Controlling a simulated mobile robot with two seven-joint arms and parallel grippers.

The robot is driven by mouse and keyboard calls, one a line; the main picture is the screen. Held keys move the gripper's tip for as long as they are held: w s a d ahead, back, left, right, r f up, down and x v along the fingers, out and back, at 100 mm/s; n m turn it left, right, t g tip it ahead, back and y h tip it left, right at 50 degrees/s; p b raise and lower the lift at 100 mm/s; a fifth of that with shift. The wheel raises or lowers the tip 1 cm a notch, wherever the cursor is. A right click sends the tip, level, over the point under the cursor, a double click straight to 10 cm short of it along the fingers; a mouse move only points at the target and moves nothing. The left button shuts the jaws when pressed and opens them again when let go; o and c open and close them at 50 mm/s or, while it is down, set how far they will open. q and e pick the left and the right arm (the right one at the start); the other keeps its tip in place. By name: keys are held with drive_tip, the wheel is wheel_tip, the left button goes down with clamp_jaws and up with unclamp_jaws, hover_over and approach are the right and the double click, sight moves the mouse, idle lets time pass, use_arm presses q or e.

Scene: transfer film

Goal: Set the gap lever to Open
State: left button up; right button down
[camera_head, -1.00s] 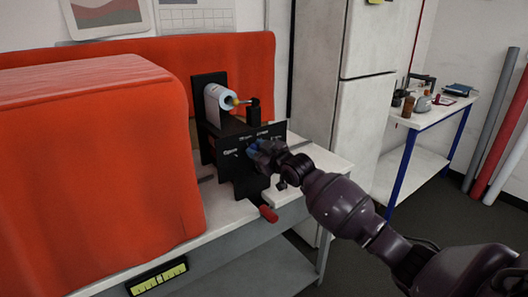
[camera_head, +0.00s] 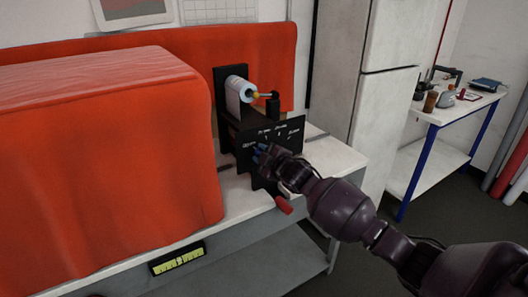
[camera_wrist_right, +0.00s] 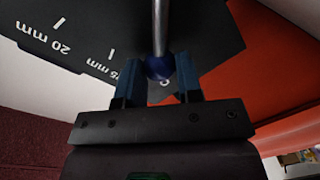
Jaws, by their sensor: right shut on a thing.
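The black gap panel (camera_head: 285,142) carries white printed marks, with a small white label at its left end and several more to the right. In the right wrist view the panel (camera_wrist_right: 100,25) shows "20 mm" and another mm mark. The gap lever is a metal rod (camera_wrist_right: 161,25) with a blue ball knob (camera_wrist_right: 160,67). My right gripper (camera_head: 263,155) is at the left part of the panel. In its wrist view the gripper (camera_wrist_right: 160,82) has its blue fingers shut on the knob. A label behind the knob is mostly covered. My left gripper is not in view.
A film roll (camera_head: 238,92) sits on the black stand above the panel. A yellow-green gauge (camera_head: 178,259) is on the bench front. A side table (camera_head: 455,108) holds small items.

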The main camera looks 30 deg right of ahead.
drive_tip(key=shift+f, duration=0.1)
idle(0.3)
drive_tip(key=c, duration=0.8)
unclamp_jaws()
drive_tip(key=shift+a, duration=0.1)
drive_tip(key=s, duration=0.3)
drive_tip(key=s+d, duration=0.1)
drive_tip(key=s, duration=0.3)
drive_tip(key=s+r, duration=0.1)
drive_tip(key=s, duration=0.2)
drive_tip(key=shift+s+d, duration=0.25)
drive_tip(key=shift+s, duration=0.1)
